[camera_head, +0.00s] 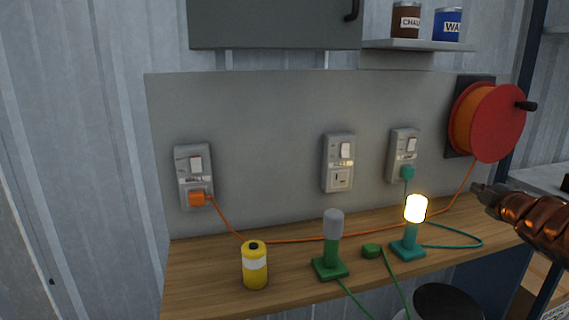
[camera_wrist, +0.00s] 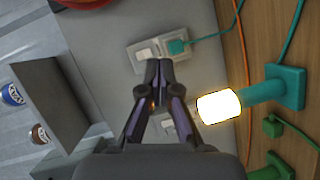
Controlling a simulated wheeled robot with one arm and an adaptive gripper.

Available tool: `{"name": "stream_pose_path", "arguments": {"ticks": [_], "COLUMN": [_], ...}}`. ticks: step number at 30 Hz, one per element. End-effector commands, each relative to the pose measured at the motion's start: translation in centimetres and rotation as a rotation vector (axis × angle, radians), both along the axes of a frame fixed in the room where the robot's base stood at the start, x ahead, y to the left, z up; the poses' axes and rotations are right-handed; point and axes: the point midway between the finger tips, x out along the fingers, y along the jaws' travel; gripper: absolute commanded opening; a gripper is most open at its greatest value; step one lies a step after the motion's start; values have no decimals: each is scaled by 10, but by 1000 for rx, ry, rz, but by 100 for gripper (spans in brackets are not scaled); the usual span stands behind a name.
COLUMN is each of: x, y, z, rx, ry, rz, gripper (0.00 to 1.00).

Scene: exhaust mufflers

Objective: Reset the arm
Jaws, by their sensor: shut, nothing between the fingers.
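My gripper (camera_wrist: 159,70) is shut and empty in the wrist view, its fingertips together in front of the wall panel. In the head view my gripper (camera_head: 480,190) shows at the right edge, above the right end of the workbench (camera_head: 205,262) and apart from everything on it. The teal lamp (camera_head: 408,248) is lit and stands upright on the bench, left of my gripper. In the wrist view the lit lamp (camera_wrist: 272,88) lies right of the fingers. Its teal plug (camera_head: 407,172) sits in the right socket (camera_head: 402,150).
A green lamp (camera_head: 330,268), unlit, a loose green plug (camera_head: 371,250) and a yellow can (camera_head: 255,266) stand on the bench. The middle socket (camera_head: 339,163) is empty. An orange plug (camera_head: 197,198) fills the left one. A red cable reel (camera_head: 490,122) hangs above my gripper.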

Motion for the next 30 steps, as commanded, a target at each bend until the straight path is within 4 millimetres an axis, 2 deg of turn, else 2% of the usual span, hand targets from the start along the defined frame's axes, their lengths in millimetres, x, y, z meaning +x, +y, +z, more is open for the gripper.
{"name": "stream_pose_path", "arguments": {"ticks": [2, 7, 14, 20, 24, 30], "x": [1, -13, -56, -115, -169, -254], "y": [8, 23, 63, 120, 169, 243], "z": [-6, -35, -89, -143, -179, -214], "rx": [65, 227, 454, 640, 752, 862], "ry": [28, 114, 274, 466, 634, 894], "rz": [-76, -255, -479, -657, -776, -924], "gripper": [0, 0, 0, 0, 0, 0]}}
